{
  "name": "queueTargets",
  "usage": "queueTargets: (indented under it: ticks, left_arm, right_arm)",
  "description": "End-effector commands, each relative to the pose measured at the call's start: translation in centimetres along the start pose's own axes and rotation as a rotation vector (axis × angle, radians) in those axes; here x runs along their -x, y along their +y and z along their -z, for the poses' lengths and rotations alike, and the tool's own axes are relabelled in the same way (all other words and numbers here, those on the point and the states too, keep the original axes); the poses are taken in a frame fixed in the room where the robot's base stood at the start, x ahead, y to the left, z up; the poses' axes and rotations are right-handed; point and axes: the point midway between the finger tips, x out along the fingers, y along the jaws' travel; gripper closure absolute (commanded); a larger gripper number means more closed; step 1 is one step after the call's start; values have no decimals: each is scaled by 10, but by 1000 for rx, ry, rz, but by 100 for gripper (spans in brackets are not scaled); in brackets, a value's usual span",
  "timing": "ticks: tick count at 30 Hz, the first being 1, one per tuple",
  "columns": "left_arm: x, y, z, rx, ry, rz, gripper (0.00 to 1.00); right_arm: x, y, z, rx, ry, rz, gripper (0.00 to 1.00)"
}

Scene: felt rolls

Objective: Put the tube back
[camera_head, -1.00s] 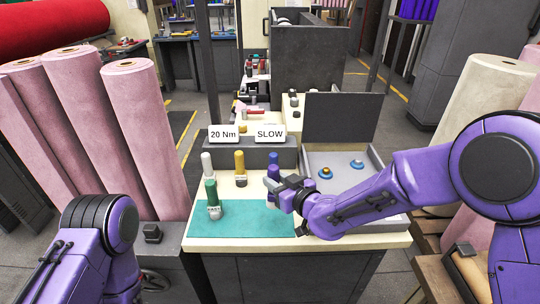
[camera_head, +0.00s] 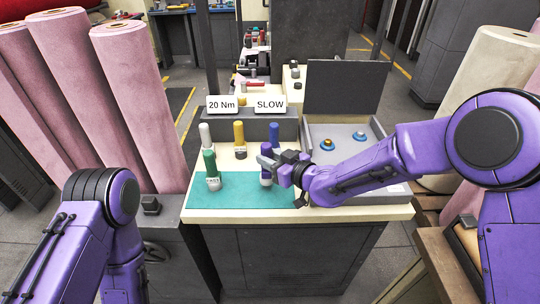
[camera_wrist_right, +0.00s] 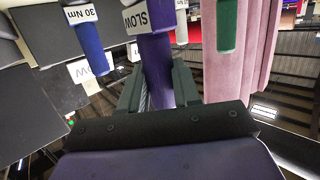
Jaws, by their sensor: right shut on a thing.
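My right gripper (camera_head: 267,163) is shut on a purple tube (camera_head: 266,179) over the right end of the teal mat (camera_head: 235,197). The tube is near upright; I cannot tell whether its foot touches the mat. In the right wrist view the purple tube (camera_wrist_right: 155,62) sits between the fingers and bears a SLOW label. A green tube (camera_head: 210,163) stands at the mat's left. White (camera_head: 205,134), yellow (camera_head: 239,134) and blue (camera_head: 274,135) tubes stand behind in a row. The blue one (camera_wrist_right: 84,38) reads 30 Nm in the wrist view. My left gripper is out of view.
Signs 20 Nm (camera_head: 221,103) and SLOW (camera_head: 270,103) stand on a grey block (camera_head: 247,125) behind the tubes. Pink rolls (camera_head: 140,100) stand at left. The mat's middle is clear.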

Motion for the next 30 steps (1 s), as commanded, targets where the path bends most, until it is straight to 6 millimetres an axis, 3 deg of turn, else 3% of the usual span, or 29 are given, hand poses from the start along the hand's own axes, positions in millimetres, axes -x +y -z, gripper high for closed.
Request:
queueTargets:
  ticks: [5,30]
  left_arm:
    - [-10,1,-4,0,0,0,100]
    - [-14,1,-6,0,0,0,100]
  right_arm:
    - [-3,0,-13,0,1,-1,100]
    - [-4,0,-19,0,1,-1,100]
